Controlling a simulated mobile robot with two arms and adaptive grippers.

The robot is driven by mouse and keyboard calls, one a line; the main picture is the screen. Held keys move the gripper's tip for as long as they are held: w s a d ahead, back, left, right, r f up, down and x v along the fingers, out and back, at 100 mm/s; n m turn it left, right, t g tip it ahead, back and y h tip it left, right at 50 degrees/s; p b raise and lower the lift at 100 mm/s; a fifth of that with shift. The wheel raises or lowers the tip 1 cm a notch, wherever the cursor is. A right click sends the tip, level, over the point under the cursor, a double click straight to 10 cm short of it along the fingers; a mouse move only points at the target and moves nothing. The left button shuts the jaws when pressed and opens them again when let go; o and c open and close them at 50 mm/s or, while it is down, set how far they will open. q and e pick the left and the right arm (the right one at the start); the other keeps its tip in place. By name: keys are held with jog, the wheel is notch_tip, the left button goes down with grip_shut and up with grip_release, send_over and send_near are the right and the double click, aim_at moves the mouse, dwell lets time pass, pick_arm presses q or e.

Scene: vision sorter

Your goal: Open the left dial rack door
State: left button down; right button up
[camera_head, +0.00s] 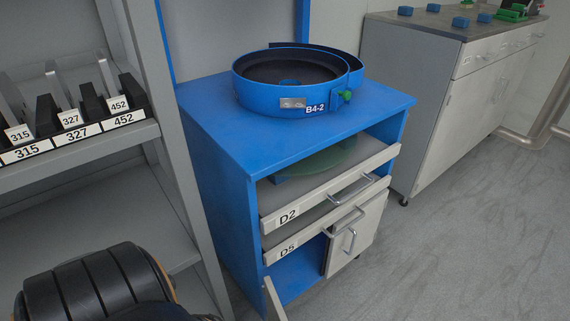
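A blue cabinet (222,165) stands in the middle, with two grey-fronted drawers labelled D2 (290,213) and D5 (290,248). Below them is a door compartment. The left door (273,300) is swung outward, seen nearly edge-on at the bottom edge of the view, and the blue interior (298,272) shows beside it. The rest of this door is cut off by the frame. The right door (365,225) looks closed, with a metal handle (350,240). Neither of my grippers is in view. A dark ridged part at bottom left appears to be mine.
A blue round bowl labelled B4-2 (276,105) sits on the cabinet top. A grey shelf unit (90,147) with labelled holders stands at left, close to the cabinet. A grey counter (437,110) stands behind right. The floor (460,250) at right is clear.

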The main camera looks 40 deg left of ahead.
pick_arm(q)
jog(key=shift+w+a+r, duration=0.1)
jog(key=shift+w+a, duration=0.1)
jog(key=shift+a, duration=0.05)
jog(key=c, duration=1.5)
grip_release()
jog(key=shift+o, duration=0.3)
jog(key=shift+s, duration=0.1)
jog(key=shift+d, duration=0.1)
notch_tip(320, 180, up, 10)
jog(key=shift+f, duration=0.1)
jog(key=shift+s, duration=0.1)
